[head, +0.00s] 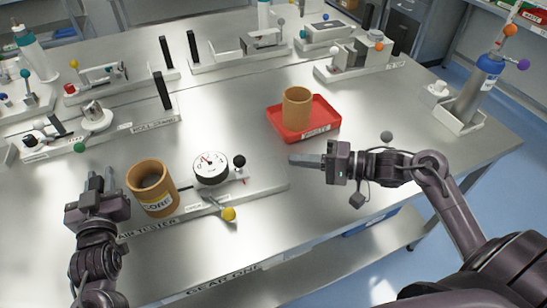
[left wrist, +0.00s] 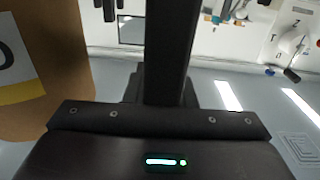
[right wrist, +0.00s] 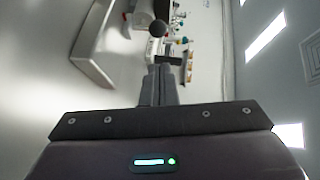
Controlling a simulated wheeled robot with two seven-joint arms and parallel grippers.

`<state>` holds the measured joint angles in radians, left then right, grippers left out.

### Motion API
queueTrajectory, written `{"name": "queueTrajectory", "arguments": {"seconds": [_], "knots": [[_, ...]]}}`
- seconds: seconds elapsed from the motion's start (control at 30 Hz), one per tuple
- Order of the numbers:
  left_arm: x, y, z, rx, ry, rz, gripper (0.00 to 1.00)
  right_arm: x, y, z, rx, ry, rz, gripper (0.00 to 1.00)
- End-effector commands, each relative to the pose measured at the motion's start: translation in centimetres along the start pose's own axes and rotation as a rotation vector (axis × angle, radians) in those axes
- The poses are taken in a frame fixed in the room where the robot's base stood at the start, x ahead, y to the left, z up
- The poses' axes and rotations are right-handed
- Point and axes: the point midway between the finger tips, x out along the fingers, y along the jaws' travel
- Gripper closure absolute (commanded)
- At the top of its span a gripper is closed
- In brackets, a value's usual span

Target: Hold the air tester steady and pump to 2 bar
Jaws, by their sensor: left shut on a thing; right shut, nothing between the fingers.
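The air tester's long grey base (head: 265,186) lies along the bench's near side. It carries a white round gauge (head: 211,167) with a red needle; its reading is too small to tell. A brown tube marked CORE (head: 153,190) stands upright on it. A black-knobbed lever (head: 239,161) is right of the gauge, and a yellow ball (head: 229,214) is in front. My left gripper (head: 100,182), left of the core, is shut on a black post (left wrist: 170,50), largely hidden in the head view. My right gripper (head: 294,160) is shut and empty, right of the knob, which shows ahead of its fingertips in the right wrist view (right wrist: 157,28).
A red tray (head: 307,130) holds another brown tube (head: 297,108) behind my right gripper. A roller station (head: 95,117) and other fixtures fill the back and left. The bench is clear right of the tester.

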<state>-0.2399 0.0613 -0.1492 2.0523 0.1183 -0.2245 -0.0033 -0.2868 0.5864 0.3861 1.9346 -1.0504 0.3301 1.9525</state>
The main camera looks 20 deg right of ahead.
Motion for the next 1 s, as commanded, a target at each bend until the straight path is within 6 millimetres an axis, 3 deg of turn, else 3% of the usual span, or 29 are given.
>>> {"name": "queueTrajectory", "arguments": {"seconds": [0.03, 0.2, 0.47, 0.6, 0.8, 1.0], "knots": [[-0.2, 0.2, 1.4, 0.001, -0.03, 0.005, 1.0, 0.0, 0.1, 0.0, 0.0, 0.0, 0.0, 1.0], [-0.2, 0.2, 1.4, 0.001, -0.03, 0.005, 1.0, 0.0, 0.1, 0.0, 0.0, 0.0, 0.0, 1.0], [-0.2, 0.2, 1.4, 0.001, -0.03, 0.005, 1.0, 1.8, -0.8, 0.1, -0.138, -0.076, -0.02, 0.66], [-0.2, 0.2, 1.4, 0.002, -0.03, 0.005, 1.0, 4.0, -1.8, 0.1, -0.387, -0.2, -0.051, 0.5], [-0.2, 0.2, 1.4, 0.002, -0.03, 0.005, 1.0, 5.4, -2.6, -0.6, -0.799, -0.378, -0.101, 0.5], [-0.2, 0.2, 1.4, 0.002, -0.03, 0.005, 1.0, 4.3, -2.6, -2.7, -1.119, -0.492, -0.132, 0.5]]}}
